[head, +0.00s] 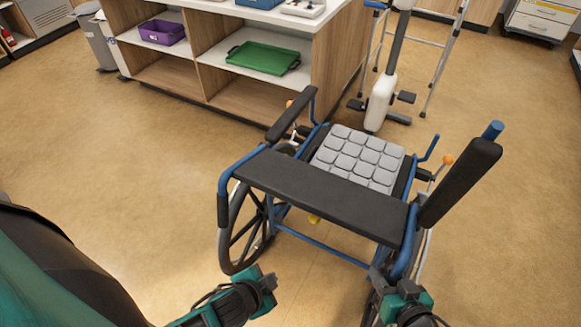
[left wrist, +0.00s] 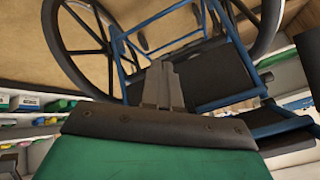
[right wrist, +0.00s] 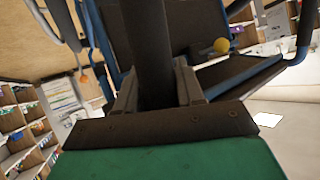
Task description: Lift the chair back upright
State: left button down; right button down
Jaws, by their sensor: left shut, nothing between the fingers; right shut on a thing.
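The wheelchair (head: 320,195) has a blue frame, a black back band, black armrests and a grey padded seat cushion (head: 360,155). I see it from behind, standing roughly upright, its front facing away from me; I cannot tell whether it leans slightly. Its left wheel (head: 243,232) shows; the right one is mostly hidden. My right gripper (head: 384,278) is at its right rear corner, shut on the dark push handle (right wrist: 152,50). My left gripper (head: 268,283) is shut and empty, below and apart from the left push handle (head: 222,210). The left wrist view shows the closed fingers (left wrist: 162,85).
A shelf unit (head: 325,62) with a purple bin (head: 161,33) and a green tray (head: 263,58) stands behind the chair. A white pedal exerciser (head: 381,103) and a walking frame (head: 442,45) are beyond it. The floor on the left and right is clear.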

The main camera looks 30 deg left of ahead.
pick_arm(q)
jog(key=s+a+f+m+y, duration=0.3)
jog(key=a+f+m+y, duration=0.3)
jog(key=a+m+y, duration=0.35)
jog(key=w+d+r+m+t+h, duration=0.15)
jog(key=r+m+t+h, duration=0.25)
jog(key=m+t, duration=0.4)
jog(key=w+d+r+m+t+h, duration=0.15)
jog(key=r+m+t+h, duration=0.3)
jog(key=m, duration=0.65)
jog(key=w+r, duration=0.2)
jog(key=w, duration=0.4)
jog(key=w+r, duration=0.3)
jog(key=w, duration=0.3)
jog(key=shift+w+a+r+h, duration=0.15)
jog(key=shift+a+r+h, duration=0.1)
jog(key=shift+a+h, duration=0.2)
jog(key=shift+t, duration=0.25)
jog(key=shift+r, duration=0.15)
